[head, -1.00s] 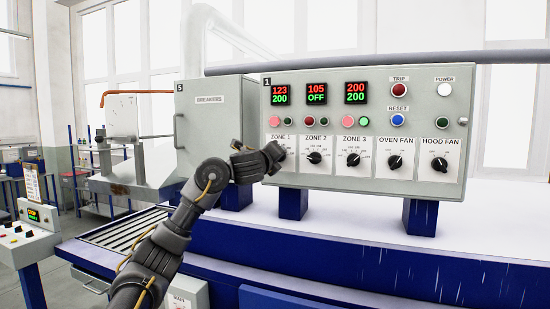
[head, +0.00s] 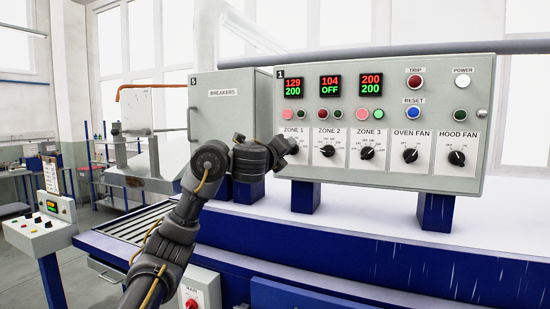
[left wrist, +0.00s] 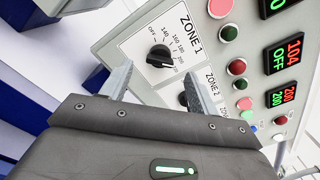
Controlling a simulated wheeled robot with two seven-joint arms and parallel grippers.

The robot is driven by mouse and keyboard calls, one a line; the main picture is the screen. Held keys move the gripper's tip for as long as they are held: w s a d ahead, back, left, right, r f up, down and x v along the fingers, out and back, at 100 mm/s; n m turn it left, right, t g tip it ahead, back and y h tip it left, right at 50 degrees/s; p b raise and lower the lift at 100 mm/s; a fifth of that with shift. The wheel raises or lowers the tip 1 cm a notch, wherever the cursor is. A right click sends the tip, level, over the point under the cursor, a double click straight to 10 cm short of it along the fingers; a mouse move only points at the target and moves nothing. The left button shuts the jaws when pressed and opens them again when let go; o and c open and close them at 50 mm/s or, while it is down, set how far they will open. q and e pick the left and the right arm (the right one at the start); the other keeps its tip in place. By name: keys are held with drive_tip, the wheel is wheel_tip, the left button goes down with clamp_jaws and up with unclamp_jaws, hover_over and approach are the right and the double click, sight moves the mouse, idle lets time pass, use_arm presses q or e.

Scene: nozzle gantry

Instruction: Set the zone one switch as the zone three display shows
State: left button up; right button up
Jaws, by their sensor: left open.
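The zone one switch (left wrist: 158,57) is a black knob on a white ZONE 1 plate, its dial marked OFF and from 140 up. In the left wrist view it lies between and beyond my fingertips; contact cannot be told. My left gripper (left wrist: 157,74) is open and empty. In the head view my left gripper (head: 283,151) covers most of that knob. The zone three display (head: 371,84) reads 200 in red over 200 in green. The zone one display (head: 293,88) reads 129 over 200. My right gripper is not in view.
The zone two knob (head: 327,151) sits close right of zone one; its display (head: 330,85) reads 104 over OFF. The oven fan knob (head: 410,155) and hood fan knob (head: 457,158) are further right. A grey breaker cabinet (head: 225,120) stands left, close behind my arm.

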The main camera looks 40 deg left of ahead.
use_arm(q)
drive_tip(key=p+v, duration=0.2)
drive_tip(key=v, duration=0.3)
drive_tip(key=shift+s+d+p, duration=0.1)
drive_tip(key=shift+s+p, duration=0.1)
drive_tip(key=shift+p, duration=0.15)
idle(0.4)
